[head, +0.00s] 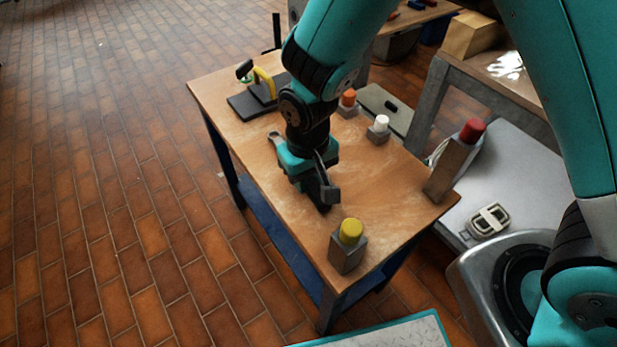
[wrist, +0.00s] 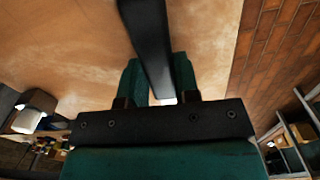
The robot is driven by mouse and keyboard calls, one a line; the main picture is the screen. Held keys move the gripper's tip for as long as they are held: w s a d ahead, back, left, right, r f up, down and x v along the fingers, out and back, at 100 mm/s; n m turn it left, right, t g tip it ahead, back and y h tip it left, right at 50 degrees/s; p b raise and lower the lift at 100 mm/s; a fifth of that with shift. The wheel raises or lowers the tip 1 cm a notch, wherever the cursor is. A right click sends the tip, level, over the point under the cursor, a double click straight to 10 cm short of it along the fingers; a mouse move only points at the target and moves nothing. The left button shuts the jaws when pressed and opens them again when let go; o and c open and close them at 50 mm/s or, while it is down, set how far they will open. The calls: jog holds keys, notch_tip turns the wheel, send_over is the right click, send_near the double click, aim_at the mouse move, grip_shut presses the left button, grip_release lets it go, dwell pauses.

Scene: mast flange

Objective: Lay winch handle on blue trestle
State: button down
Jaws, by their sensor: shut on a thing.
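The blue trestle is a table with a bare wooden top (head: 385,190) and blue legs and lower shelf (head: 265,222). My gripper (head: 318,185) points down over the middle of this top. It is shut on a dark bar, which I take as the winch handle (head: 330,195). In the wrist view the winch handle (wrist: 147,35) runs between the two green fingers (wrist: 160,85) and out past the top edge. A grey end shows low, near the wood; I cannot tell whether it touches. My gripper hides part of the handle.
A yellow-capped block (head: 348,245) stands near the front corner. White-capped (head: 379,129) and orange-capped (head: 348,102) blocks stand along the right edge, and a taller red-capped post (head: 456,160) at the right corner. A black board (head: 250,104) with a yellow-handled item lies at the far end.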

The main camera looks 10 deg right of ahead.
jog(key=shift+f, duration=0.25)
jog(key=shift+f, duration=0.15)
jog(key=c, duration=0.8)
grip_release()
jog(key=shift+c, duration=0.2)
jog(key=shift+f+b, duration=0.1)
jog(key=shift+b, duration=0.25)
notch_tip(320, 180, up, 18)
jog(key=p, duration=0.4)
jog(key=s+d+r+n+y, duration=0.2)
jog(key=s+d+r, duration=0.1)
jog(key=s+r, duration=0.3)
jog(key=s+d+r+n+y, duration=0.1)
jog(key=s+d+r+y, duration=0.2)
jog(key=s, duration=0.5)
notch_tip(320, 180, up, 14)
jog(key=p, duration=1.4)
jog(key=shift+d+r+h, duration=0.2)
jog(key=shift+d+h, duration=0.05)
jog(key=shift+h, duration=0.15)
